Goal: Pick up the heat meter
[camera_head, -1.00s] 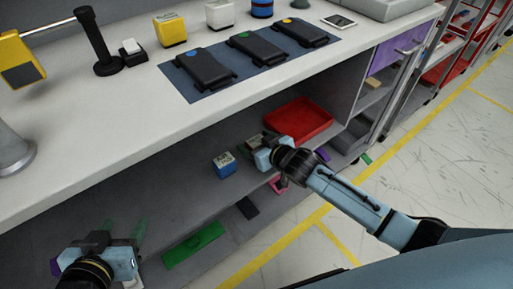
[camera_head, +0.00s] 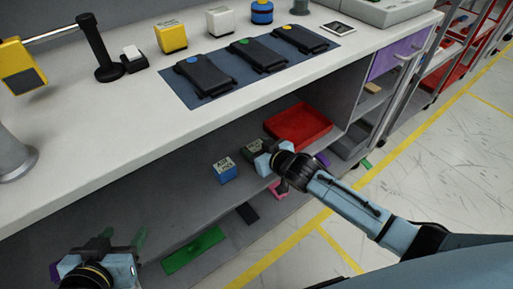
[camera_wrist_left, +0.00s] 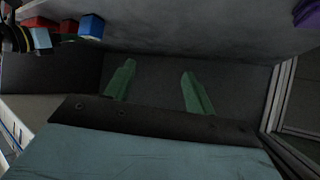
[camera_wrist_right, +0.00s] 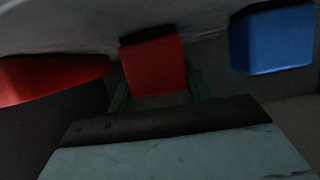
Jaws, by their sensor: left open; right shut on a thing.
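My right gripper (camera_head: 264,157) is low at the lower shelf and shut on a small box (camera_head: 252,147). In the head view the box shows a dark top with a pale label too small to read. In the right wrist view the box (camera_wrist_right: 155,66) is red with a dark edge and sits between the green fingers. I cannot confirm from its label that it is the heat meter. A blue box (camera_head: 223,170) with a pale label stands to its left; it also shows in the right wrist view (camera_wrist_right: 272,40). My left gripper (camera_head: 122,240) is open and empty at the lower left.
A red tray (camera_head: 300,127) lies behind and right of the held box. The worktop (camera_head: 100,150) overhangs the shelf. A green flat piece (camera_head: 194,250), a dark piece (camera_head: 247,213) and a pink piece (camera_head: 277,190) lie near the shelf's front. Left of the blue box the shelf is clear.

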